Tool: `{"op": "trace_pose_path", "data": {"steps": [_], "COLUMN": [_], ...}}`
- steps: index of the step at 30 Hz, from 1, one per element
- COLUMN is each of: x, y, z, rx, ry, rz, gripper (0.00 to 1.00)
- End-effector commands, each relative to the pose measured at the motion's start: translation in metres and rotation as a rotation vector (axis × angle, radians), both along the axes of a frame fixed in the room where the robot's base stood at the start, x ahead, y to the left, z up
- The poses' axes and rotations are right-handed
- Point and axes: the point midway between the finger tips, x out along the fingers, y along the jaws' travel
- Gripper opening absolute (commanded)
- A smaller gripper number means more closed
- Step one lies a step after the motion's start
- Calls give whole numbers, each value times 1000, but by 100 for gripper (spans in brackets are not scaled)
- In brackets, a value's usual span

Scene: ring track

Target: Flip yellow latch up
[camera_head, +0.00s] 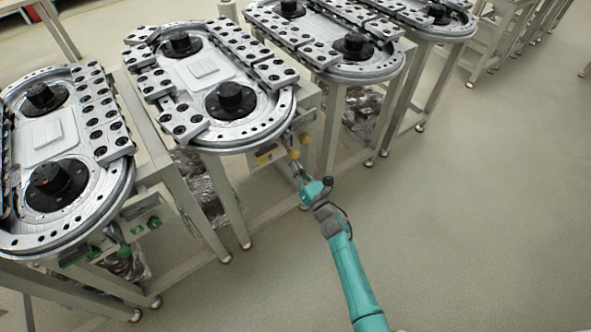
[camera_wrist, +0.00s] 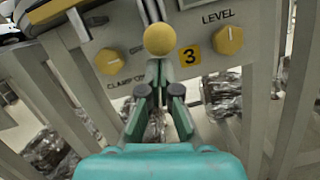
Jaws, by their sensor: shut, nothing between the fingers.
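The yellow latch shows in the wrist view as a round yellow ball knob (camera_wrist: 159,39) on the end of a metal lever (camera_wrist: 151,10), which runs up from it to the panel. The knob hangs at the lever's lower end. My gripper (camera_wrist: 160,66) is shut and empty. Its fingertips are just below the knob in the picture; I cannot tell whether they touch it. In the head view, my gripper (camera_head: 298,168) is at the front end of the second ring track, close to a small yellow ball (camera_head: 294,153).
Table legs stand below. Neighbouring ring tracks (camera_head: 62,160) stand alongside. The floor at right is clear.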

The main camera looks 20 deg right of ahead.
Motion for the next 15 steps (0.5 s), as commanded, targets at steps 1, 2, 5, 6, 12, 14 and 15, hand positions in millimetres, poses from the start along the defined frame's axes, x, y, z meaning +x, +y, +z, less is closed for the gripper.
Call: {"op": "trace_pose_path", "data": {"steps": [1,2,5,6,12,14,15], "x": [0,0,0,0,0,0,0], "y": [0,0,0,0,1,0,1], "z": [0,0,0,1,26,38,46], "rx": [0,0,0,0,-3,-2,-2], "ry": [0,0,0,0,-5,-4,-4], "rz": [0,0,0,0,2,1,3], "gripper": [0,0,0,0,0,0,0]}}
